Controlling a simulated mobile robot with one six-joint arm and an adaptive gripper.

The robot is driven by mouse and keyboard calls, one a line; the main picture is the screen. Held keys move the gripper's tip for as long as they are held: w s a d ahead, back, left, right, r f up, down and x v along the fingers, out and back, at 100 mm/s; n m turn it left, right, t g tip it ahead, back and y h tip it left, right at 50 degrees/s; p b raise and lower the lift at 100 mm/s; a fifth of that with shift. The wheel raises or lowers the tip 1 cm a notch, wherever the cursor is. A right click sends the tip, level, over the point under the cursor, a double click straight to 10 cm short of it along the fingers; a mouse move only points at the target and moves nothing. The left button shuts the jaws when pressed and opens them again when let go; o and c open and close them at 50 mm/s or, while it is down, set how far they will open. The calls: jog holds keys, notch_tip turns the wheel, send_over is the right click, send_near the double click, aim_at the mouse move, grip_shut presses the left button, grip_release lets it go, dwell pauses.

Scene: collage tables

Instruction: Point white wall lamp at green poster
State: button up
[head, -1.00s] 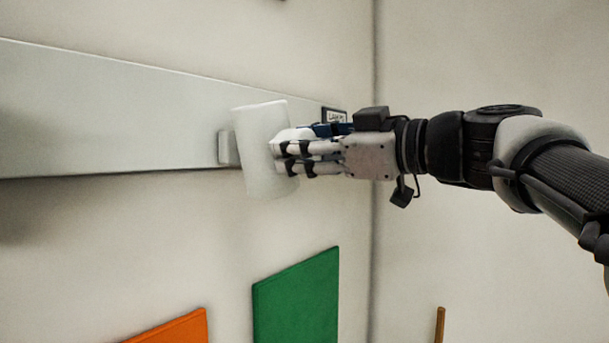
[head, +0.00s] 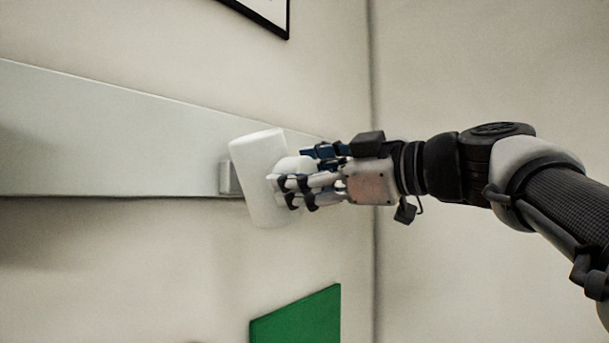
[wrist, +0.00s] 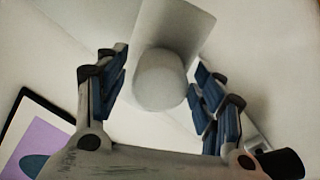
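The white wall lamp (head: 262,202) is a pale, block-shaped shade with a rounded knob on its face, beside a small mount (head: 226,178) on the wall rail. The shade is tilted, its lower end leaning right. My gripper (head: 288,187) is at the knob from the right. In the wrist view, my gripper's (wrist: 158,92) fingers are spread either side of the lamp's knob (wrist: 160,82). A gap shows on the left; the right finger is very near or touching. The green poster (head: 300,322) is on the wall below, partly cut off by the frame.
A pale rail (head: 110,140) runs along the wall behind the lamp. A black-framed picture (head: 272,14) hangs above; a framed purple picture (wrist: 45,140) shows in the wrist view. A wall corner (head: 373,250) lies right of the poster.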

jog(key=shift+d, duration=0.1)
jog(key=v, duration=1.2)
dwell(0.4)
